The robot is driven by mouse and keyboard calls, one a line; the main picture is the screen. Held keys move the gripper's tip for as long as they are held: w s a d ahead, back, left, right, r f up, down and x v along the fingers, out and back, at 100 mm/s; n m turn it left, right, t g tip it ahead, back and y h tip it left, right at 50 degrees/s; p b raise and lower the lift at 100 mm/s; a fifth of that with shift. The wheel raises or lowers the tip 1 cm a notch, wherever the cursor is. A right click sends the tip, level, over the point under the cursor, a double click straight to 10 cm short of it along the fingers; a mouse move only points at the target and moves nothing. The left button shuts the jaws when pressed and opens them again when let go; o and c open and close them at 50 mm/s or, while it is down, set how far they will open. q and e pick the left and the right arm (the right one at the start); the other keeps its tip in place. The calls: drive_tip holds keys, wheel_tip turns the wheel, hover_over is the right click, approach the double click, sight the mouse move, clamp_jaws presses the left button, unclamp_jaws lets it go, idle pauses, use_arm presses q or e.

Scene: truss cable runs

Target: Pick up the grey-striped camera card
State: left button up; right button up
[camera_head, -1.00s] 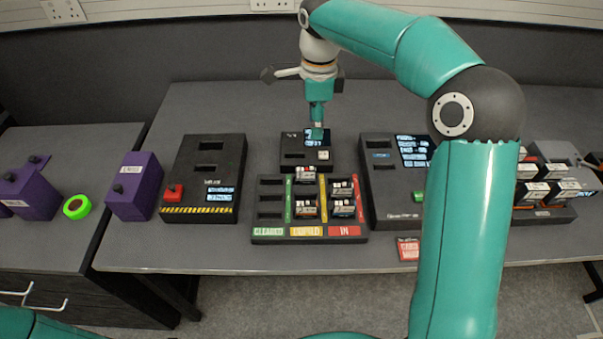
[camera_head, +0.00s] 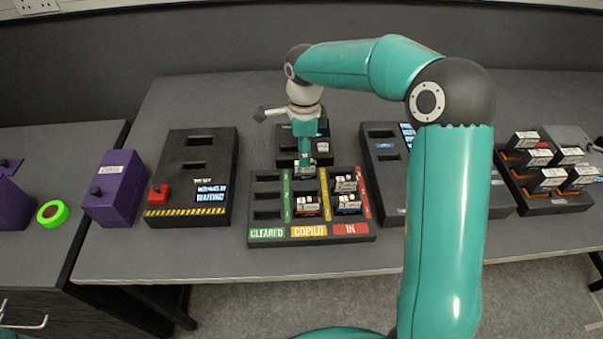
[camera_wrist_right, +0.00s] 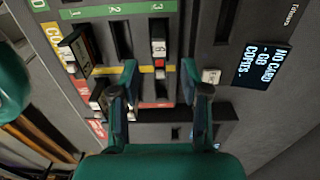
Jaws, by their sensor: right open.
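The sorter tray (camera_head: 265,242) has columns labelled CLEARED, COPIED and IN and holds several small cards. My right gripper (camera_head: 303,166) is open and points down at the tray's back middle slot. In the right wrist view, its fingertips (camera_wrist_right: 160,78) stand either side of a card with a white top and red mark (camera_wrist_right: 159,52). Other cards are one in the front COPIED slot (camera_head: 306,206) and two in the IN column (camera_head: 345,184). Their stripe colours are too small to tell, so I cannot pick out the grey-striped one. My left gripper is out of view.
A black reader with a screen (camera_head: 285,146) stands behind the tray. A box with a red button (camera_head: 190,165) is to the left, beside a purple box (camera_head: 118,190) and green tape roll (camera_head: 53,212). A rack of cards (camera_head: 565,205) is at right.

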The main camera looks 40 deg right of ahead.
sight(304, 169)
drive_tip(key=shift+d+f+p, duration=0.1)
drive_tip(key=shift+f+p, duration=0.5)
drive_tip(key=shift+f, duration=2.85)
clamp_jaws()
